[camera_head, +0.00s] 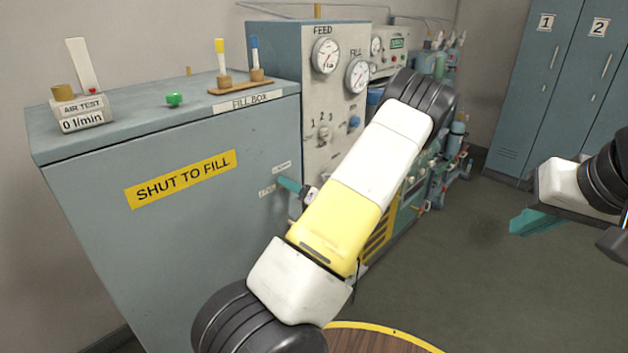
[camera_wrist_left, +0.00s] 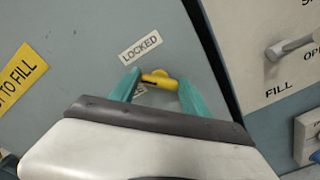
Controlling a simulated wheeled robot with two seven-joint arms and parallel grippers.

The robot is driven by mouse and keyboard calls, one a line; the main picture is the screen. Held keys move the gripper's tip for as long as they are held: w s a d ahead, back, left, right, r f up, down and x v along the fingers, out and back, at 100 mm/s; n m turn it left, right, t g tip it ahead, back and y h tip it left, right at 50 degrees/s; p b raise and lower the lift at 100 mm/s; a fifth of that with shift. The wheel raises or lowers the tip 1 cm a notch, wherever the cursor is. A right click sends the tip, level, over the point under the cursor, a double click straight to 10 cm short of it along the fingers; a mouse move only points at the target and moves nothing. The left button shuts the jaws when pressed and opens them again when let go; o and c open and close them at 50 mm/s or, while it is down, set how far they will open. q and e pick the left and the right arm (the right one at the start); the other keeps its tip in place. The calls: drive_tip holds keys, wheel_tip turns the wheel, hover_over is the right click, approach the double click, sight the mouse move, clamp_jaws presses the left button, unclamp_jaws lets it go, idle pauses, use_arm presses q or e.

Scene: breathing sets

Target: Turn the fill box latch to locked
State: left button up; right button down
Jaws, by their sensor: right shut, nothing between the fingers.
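The fill box (camera_head: 85,215) is the grey cabinet at left, with a yellow SHUT TO FILL sign on its front. Its yellow latch (camera_wrist_left: 160,79) shows in the left wrist view, lying roughly level, below the LOCKED label (camera_wrist_left: 140,47) and near a second, partly hidden label (camera_wrist_left: 139,91). My left gripper (camera_wrist_left: 158,88) is open, with one teal finger on each side of the latch; I cannot tell whether they touch it. In the head view my left gripper (camera_head: 290,185) is at the cabinet's right edge and the latch is hidden. My right gripper (camera_head: 528,222) is shut and empty.
The gauge panel (camera_head: 318,100), with FEED and FILL dials and knobs, stands right beside the fill box. An air test device (camera_head: 82,112) and colored tubes in a wooden stand (camera_head: 240,83) are on top of the box. Blue lockers (camera_head: 545,85) stand behind; the floor (camera_head: 470,270) at right is clear.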

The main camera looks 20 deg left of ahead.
use_arm(q)
drive_tip(key=o, duration=0.4)
drive_tip(key=shift+o, duration=0.2)
drive_tip(key=v, duration=0.8)
drive_tip(key=shift+a, duration=0.1)
